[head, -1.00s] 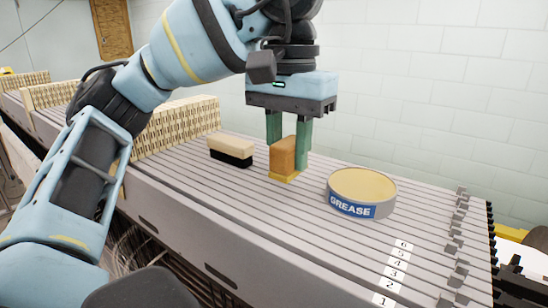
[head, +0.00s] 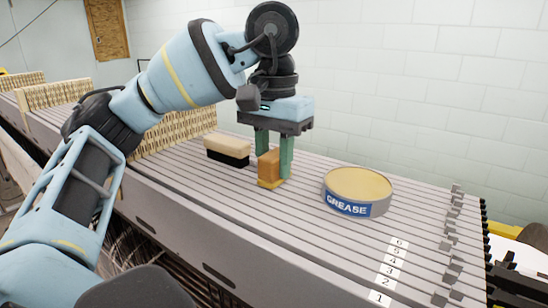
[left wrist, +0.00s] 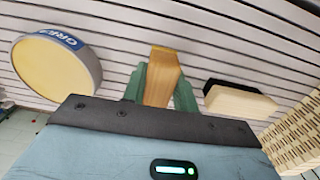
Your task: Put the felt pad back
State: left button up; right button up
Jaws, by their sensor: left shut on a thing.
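The felt pad (head: 268,168) is an orange-brown wooden block with a yellow layer at its lower end. My left gripper (head: 274,160) is shut on it, with one green finger on each side. The pad is upright over the grey slatted bed; I cannot tell whether its yellow base touches the slats. In the left wrist view the pad (left wrist: 162,78) shows between the green fingers, its yellow end pointing away from the gripper. My right gripper is not in view.
A brush (head: 228,150) with a pale wooden back and black underside lies just left of the pad. A round grease tin (head: 357,190) stands to the right. Numbered labels (head: 389,270) and small grey clips (head: 450,245) line the right end. Slats between the pad and tin are clear.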

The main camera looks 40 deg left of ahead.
aim_at(274, 154)
pick_arm(q)
jog(key=shift+f, duration=0.2)
jog(key=o, duration=0.9)
jog(key=shift+r, duration=0.1)
jog(key=shift+r, duration=6.15)
